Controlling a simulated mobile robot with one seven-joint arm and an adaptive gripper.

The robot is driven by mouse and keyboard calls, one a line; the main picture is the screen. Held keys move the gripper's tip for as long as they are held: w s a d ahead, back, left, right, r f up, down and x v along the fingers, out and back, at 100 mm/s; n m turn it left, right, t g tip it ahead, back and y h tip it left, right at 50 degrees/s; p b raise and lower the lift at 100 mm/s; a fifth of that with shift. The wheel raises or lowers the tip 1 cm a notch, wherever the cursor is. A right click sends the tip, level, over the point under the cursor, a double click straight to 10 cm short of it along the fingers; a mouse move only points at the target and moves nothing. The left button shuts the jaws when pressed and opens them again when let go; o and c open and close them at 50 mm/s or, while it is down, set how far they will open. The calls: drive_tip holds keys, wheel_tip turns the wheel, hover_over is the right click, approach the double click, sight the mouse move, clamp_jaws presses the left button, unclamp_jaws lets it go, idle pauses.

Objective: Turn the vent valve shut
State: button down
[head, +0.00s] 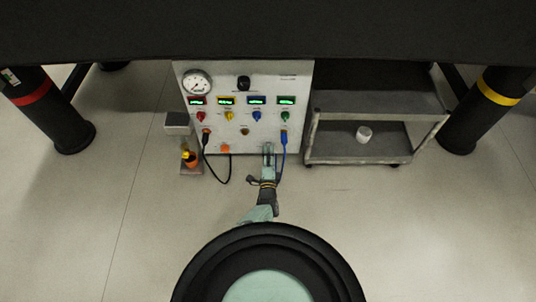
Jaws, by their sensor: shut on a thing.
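The control panel (186,108) stands upright ahead of me in the head view. My gripper (268,147) is at the lower right of its front, just left of the blue cable. Its fingers are shut on a small part at the panel, which I take to be the vent valve. The fingers hide that part, so I cannot see its handle or which way it is turned.
A blue cable (282,152) and a black cable (219,181) hang from the panel. A small stand (178,119) with an orange item is at its left. A grey cart (333,102) holding a white cup (364,133) is at its right. The floor in front is clear.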

drive_tip(key=c, duration=1.2)
unclamp_jaws()
